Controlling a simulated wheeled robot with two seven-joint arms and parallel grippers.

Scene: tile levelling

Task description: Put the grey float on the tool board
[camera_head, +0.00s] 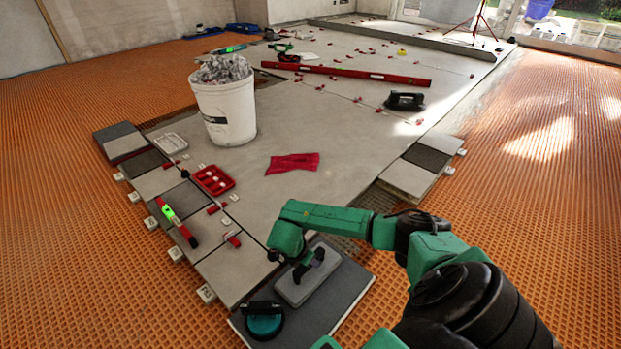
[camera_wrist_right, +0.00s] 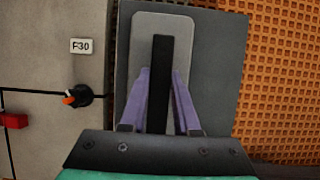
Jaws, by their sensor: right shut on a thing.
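The grey float (camera_head: 291,292) is a flat, light grey plate with a dark upright handle. It lies level over the left part of the dark grey tool board (camera_head: 346,298), on it or just above it; I cannot tell if they touch. My right gripper (camera_head: 306,268) is shut on the float's handle. In the right wrist view the purple fingers (camera_wrist_right: 162,78) stand on both sides of the black handle, with the float plate (camera_wrist_right: 181,27) and the board (camera_wrist_right: 222,70) below. My left gripper is not in view.
A black and teal round tool (camera_head: 264,322) sits on the board's near left corner, close to the float. A red tray (camera_head: 213,180), a green-red level (camera_head: 178,222) and a white bucket (camera_head: 226,112) stand farther left. A red cloth (camera_head: 292,163) lies on the tiles.

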